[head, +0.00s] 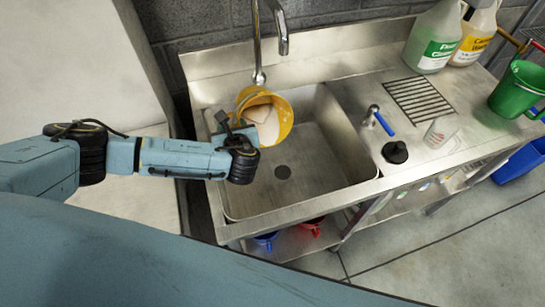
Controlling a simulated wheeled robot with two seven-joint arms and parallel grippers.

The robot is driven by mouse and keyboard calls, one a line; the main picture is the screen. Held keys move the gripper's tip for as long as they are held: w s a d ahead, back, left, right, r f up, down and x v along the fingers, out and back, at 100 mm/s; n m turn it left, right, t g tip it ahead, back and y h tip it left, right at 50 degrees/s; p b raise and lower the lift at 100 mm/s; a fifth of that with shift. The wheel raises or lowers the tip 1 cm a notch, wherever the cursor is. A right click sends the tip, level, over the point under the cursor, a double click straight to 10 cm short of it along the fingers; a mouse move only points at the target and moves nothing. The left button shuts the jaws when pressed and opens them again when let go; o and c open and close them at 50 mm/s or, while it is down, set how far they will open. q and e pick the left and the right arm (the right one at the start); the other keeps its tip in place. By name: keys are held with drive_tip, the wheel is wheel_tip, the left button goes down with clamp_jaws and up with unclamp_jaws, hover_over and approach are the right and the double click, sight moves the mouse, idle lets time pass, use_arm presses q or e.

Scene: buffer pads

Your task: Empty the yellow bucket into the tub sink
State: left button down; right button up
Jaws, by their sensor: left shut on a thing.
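The yellow bucket (287,116) is tilted over the back left part of the tub sink (325,165). Its mouth faces partly toward me, and a pale, cream-coloured mass shows inside it. My left gripper (235,132) is shut on the bucket at its near left side; the fingers are partly hidden, so the exact grip point is unclear. My right gripper is not in view.
A faucet (257,50) hangs just behind the bucket. On the right counter are a blue-handled fitting (383,124), a black plunger-like thing (395,152), a clear cup (440,132), a grate (418,98), a green bucket (517,90) and two jugs (434,40). A wall stands at left.

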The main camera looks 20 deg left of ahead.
use_arm(q)
drive_tip(key=g+p, duration=0.1)
drive_tip(key=w+a+g+h+p, duration=0.1)
drive_tip(key=p, duration=0.1)
drive_tip(key=shift+w+f+h, duration=0.15)
drive_tip(key=shift+f+h, duration=0.15)
drive_tip(key=shift+f, duration=0.1)
drive_tip(key=shift+w+f+g+p, duration=0.1)
drive_tip(key=shift+f+g+p, duration=0.1)
drive_tip(key=shift+g+p, duration=0.35)
drive_tip(key=w+a+f+g+h+b, duration=0.4)
drive_tip(key=w+f+g+h+b, duration=0.1)
drive_tip(key=b, duration=0.9)
drive_tip(key=shift+w+a+f+g+h, duration=0.35)
drive_tip(key=shift+w+f+g, duration=0.6)
drive_tip(key=shift+g, duration=0.3)
